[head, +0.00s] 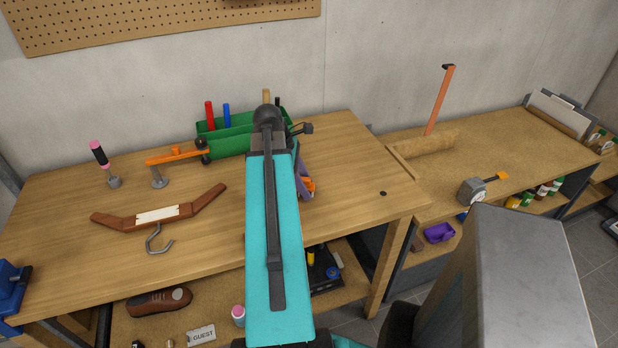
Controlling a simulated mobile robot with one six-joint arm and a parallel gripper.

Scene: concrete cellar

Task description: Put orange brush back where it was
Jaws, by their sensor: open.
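A long orange handle with a dark tip (440,98) stands up on the right bench, behind a tan roll-like piece; whether they are joined is unclear. A horizontal orange piece with a dark round end (172,157) is by a small metal stand on the left bench. Another orange piece (308,185) shows beside a purple-grey thing, partly behind my turquoise arm. I cannot tell which of these is the orange brush. My arm reaches over the left bench and hides its middle. My gripper's fingers do not show; a dark part juts out near the arm's far end.
A green toolbox (228,140) stands at the back of the left wooden bench (355,170). A brown hanger (157,214) and a pink-and-black piece (99,153) are left of my arm. A tape measure (473,190) sits on the right bench. The left bench's right side is mostly clear.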

